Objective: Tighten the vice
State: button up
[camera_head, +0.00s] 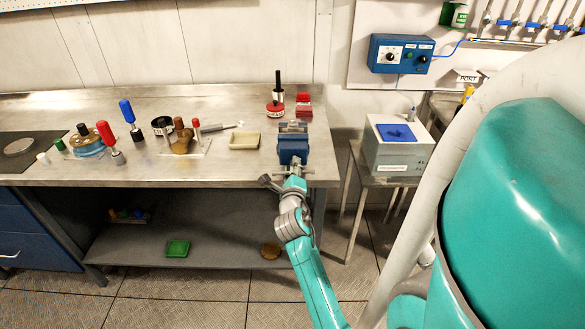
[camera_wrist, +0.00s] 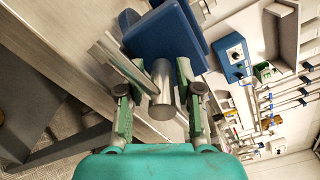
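The blue vice (camera_head: 293,148) stands at the right front edge of the steel bench. In the wrist view the vice's blue body (camera_wrist: 165,35) fills the top, and its round metal spindle end (camera_wrist: 162,92) faces me. A flat metal handle bar (camera_wrist: 122,65) runs to the left of the spindle. My gripper (camera_head: 293,181) is right in front of the vice. Its green fingers (camera_wrist: 154,82) stand apart, one on each side of the spindle. I cannot tell whether either finger touches the spindle or the bar. The vice's jaws are mostly hidden in the wrist view.
The bench (camera_head: 226,172) holds a beige tray (camera_head: 244,141), a red-based stamp-like tool (camera_head: 276,105) and several handled tools to the left. A white box with a blue top (camera_head: 397,143) stands on a stool to the right. A blue control box (camera_head: 400,54) hangs on the wall.

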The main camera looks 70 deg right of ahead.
dwell(0.3)
jog(key=v, duration=1.2)
dwell(0.3)
jog(key=s+a+f+n+t+y, duration=0.1)
jog(key=a+f+n+t+y, duration=0.35)
jog(key=a+n, duration=0.65)
jog(key=a+f+n+t+y, duration=0.3)
jog(key=a+f+n+y, duration=0.2)
jog(key=a+n, duration=0.6)
jog(key=s+a+r+n+y, duration=0.2)
jog(key=s+a+n+y, duration=0.1)
jog(key=s+a+n, duration=0.4)
jog(key=s+a+r+n+t+y, duration=0.1)
jog(key=s+a+n+y, duration=0.3)
jog(key=s+a+n, duration=0.4)
jog(key=shift+s+a+r+n, duration=0.25)
jog(key=shift+a+r+n, duration=0.2)
jog(key=shift+n, duration=0.15)
